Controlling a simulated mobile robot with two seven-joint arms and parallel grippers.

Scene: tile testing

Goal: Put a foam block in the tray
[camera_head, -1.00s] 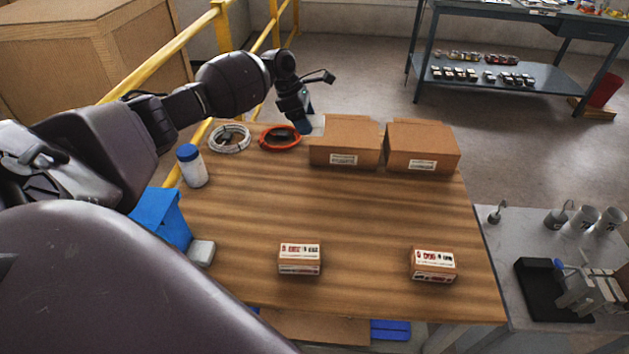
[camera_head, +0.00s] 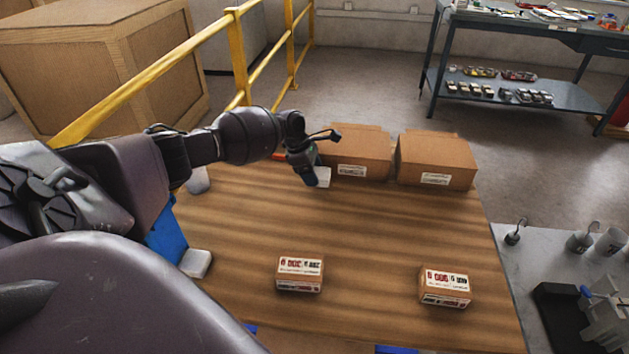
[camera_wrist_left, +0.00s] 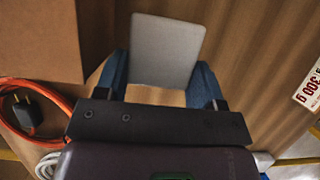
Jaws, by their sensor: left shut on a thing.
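My left gripper (camera_head: 312,178) is shut on a pale grey-white foam block (camera_head: 324,177), just left of the left cardboard box. In the left wrist view, the flat block (camera_wrist_left: 166,48) sits between the two blue fingers of the gripper (camera_wrist_left: 160,80), above the wooden table. Another pale block (camera_head: 196,263) lies at the table's left edge, beside a blue container (camera_head: 165,236) mostly hidden by my arm. I cannot tell whether that container is the tray; no other tray is clearly visible. My right gripper is out of view.
Two cardboard boxes (camera_head: 357,155) (camera_head: 436,160) stand at the table's back. Two small labelled cartons (camera_head: 300,274) (camera_head: 445,287) stand near the front. An orange cable (camera_wrist_left: 62,100) lies behind the gripper. The table's middle (camera_head: 380,230) is clear.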

